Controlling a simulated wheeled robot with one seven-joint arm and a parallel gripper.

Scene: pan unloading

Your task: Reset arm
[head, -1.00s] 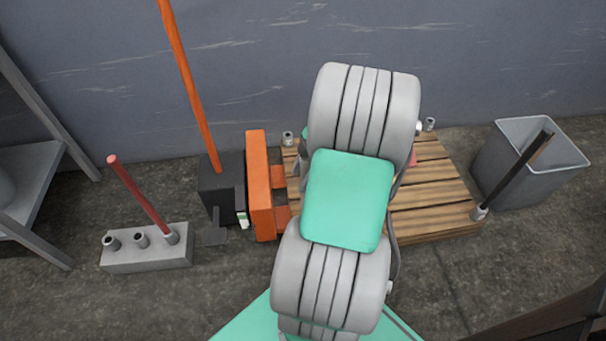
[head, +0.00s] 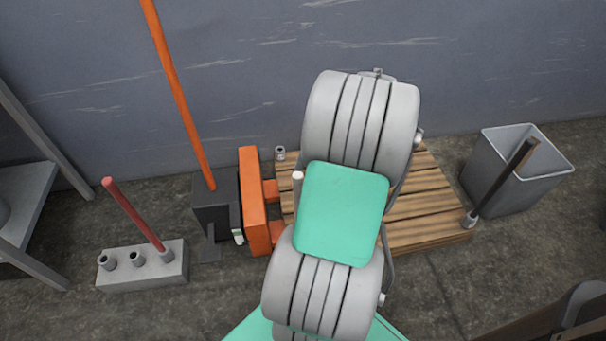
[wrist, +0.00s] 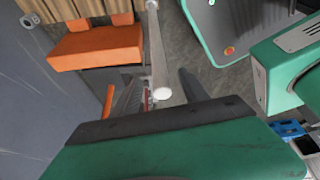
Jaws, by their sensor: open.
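In the head view my grey and green arm rises in front of the wooden pallet (head: 425,205) and covers its middle. My gripper is hidden behind the arm there. In the wrist view the dark and green body of my gripper (wrist: 158,88) fills the bottom, and its jaws are open with nothing seen held. A pale post with a white round end runs down the middle of that view, just beyond the gripper; I cannot tell whether it touches. A white-topped post (head: 298,178) stands by the pallet's left side in the head view.
An orange pallet truck (head: 252,205) with a tall handle stands left of the pallet. A grey block (head: 143,268) holds a red rod. A wall runs behind; a shelf frame stands left.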

